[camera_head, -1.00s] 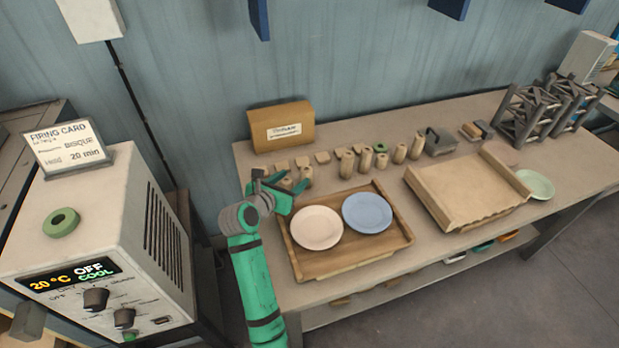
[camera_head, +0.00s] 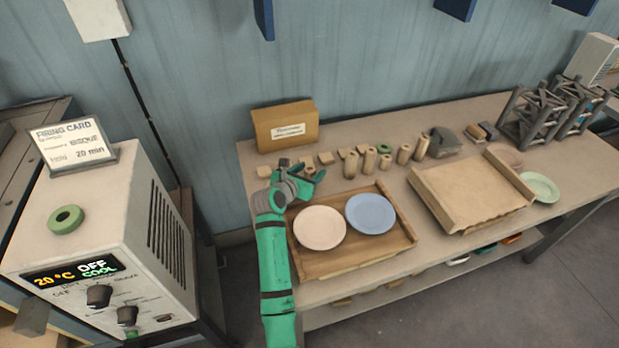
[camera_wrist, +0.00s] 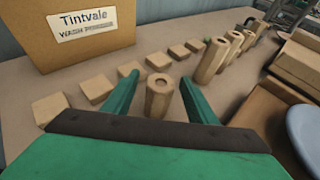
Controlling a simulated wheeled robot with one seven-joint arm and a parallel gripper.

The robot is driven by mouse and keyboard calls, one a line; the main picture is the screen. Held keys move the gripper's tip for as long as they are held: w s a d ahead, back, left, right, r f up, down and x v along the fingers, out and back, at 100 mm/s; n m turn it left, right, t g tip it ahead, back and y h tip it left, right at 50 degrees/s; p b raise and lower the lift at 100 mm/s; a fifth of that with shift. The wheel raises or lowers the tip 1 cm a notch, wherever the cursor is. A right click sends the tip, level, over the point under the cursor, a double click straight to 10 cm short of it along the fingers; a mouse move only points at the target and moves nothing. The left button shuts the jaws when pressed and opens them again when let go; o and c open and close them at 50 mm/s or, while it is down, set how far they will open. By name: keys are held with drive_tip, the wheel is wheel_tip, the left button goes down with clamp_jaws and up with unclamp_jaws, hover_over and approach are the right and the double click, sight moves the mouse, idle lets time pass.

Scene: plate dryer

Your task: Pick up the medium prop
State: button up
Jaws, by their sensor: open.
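Several tan cylindrical props of different heights stand upright along the back of the table. A shorter prop with a hole in its top (camera_wrist: 160,97) appears between my fingers in the wrist view. Taller props, such as the nearest one (camera_wrist: 207,64), stand beyond it to the right; they also show in the head view (camera_head: 369,160). I cannot tell for certain which is the medium one. My gripper (camera_wrist: 159,83) is open, with its fingers on either side of the shorter prop; I see no clear contact. It also shows in the head view (camera_head: 312,176), partly hiding the nearest props.
Flat tan blocks (camera_wrist: 97,88) lie left of the props, before a cardboard box (camera_head: 285,127). A wooden tray (camera_head: 408,240) holds a cream plate (camera_head: 320,228) and a blue plate (camera_head: 370,213). Another tray (camera_head: 470,190) and a green plate (camera_head: 541,187) are right.

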drive_tip(key=shift+c, duration=0.3)
drive_tip(key=c, duration=1.2)
drive_tip(key=shift+r, duration=0.1)
